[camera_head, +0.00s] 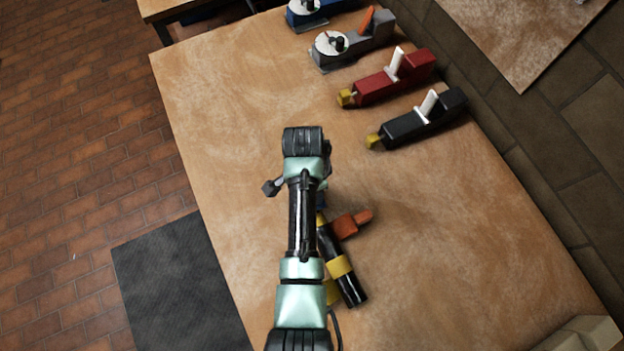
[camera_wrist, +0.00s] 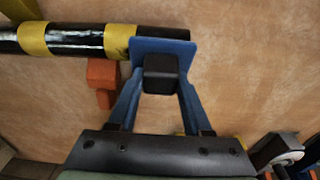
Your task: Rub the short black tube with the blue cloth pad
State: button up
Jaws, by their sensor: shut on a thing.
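The short black tube (camera_wrist: 75,40) with yellow bands lies across the top left of the wrist view. In the head view the black tube (camera_head: 349,284) lies slanted on the table, partly hidden by my arm. My gripper (camera_wrist: 160,88) is shut on the black grip of the blue cloth pad (camera_wrist: 168,46). The blue pad is at the right end of the tube and covers part of it in the wrist view. I cannot tell whether it touches the tube. In the head view my arm hides most of the gripper and pad.
An orange block (camera_head: 350,224) sits beside the tube, and also shows in the wrist view (camera_wrist: 101,75). A red tool (camera_head: 390,83), a black tool (camera_head: 425,120) and grey and blue tools stand at the back of the table.

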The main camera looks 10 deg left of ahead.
jog(key=shift+s+d+r+p, duration=0.1)
jog(key=shift+s+d+p, duration=0.65)
jog(key=shift+s, duration=0.25)
jog(key=shift+s+d+r+p, duration=0.1)
jog(key=shift+s+d+p, duration=0.55)
jog(key=shift+s+p, duration=0.25)
jog(key=shift+s+d+f+p, duration=0.1)
jog(key=shift+s+d+p, duration=0.3)
jog(key=shift+s, duration=0.25)
jog(key=shift+s+d+f, duration=0.2)
jog(key=shift+s+d, duration=0.05)
jog(key=shift+s, duration=0.1)
notch_tip(320, 180, up, 6)
jog(key=w+d+p, duration=0.1)
jog(key=p, duration=0.4)
jog(key=shift+w+d, duration=0.15)
jog(key=shift+d, duration=0.1)
jog(key=r+p, duration=0.2)
jog(key=shift+w+d+r+p, duration=0.25)
jog(key=shift+d+r+p, duration=0.1)
